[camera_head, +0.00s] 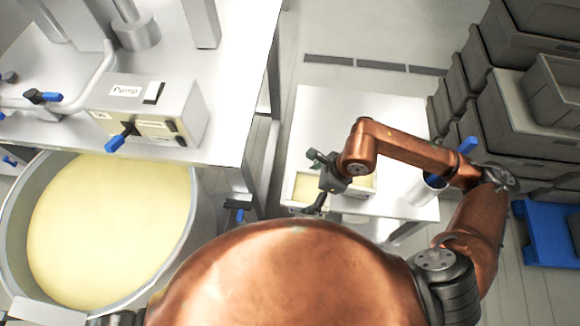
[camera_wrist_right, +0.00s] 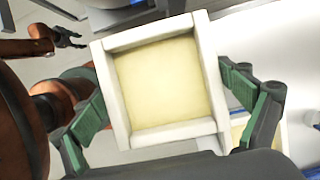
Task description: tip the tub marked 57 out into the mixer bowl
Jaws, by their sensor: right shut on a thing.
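A square white tub (camera_wrist_right: 122,95) with pale cream filling sits between the green pads of my right gripper (camera_wrist_right: 168,106), which is shut on it in the right wrist view. In the head view this tub (camera_head: 307,188) and my right gripper (camera_head: 322,182) are over the white table. No number 57 is readable on it. The large round metal bowl (camera_head: 196,222) is at the lower left in the head view, filled with pale cream material. My left gripper (camera_wrist_right: 77,40) shows small in the wrist view, its fingers apart and empty.
Another tub (camera_head: 366,183) is partly hidden behind my right gripper on the white table (camera_head: 330,110). A white container with blue-handled tools (camera_head: 420,190) stands near that table's right side. A steel bench with a pump box (camera_head: 150,108) lies left. Grey crates (camera_head: 515,105) are stacked right.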

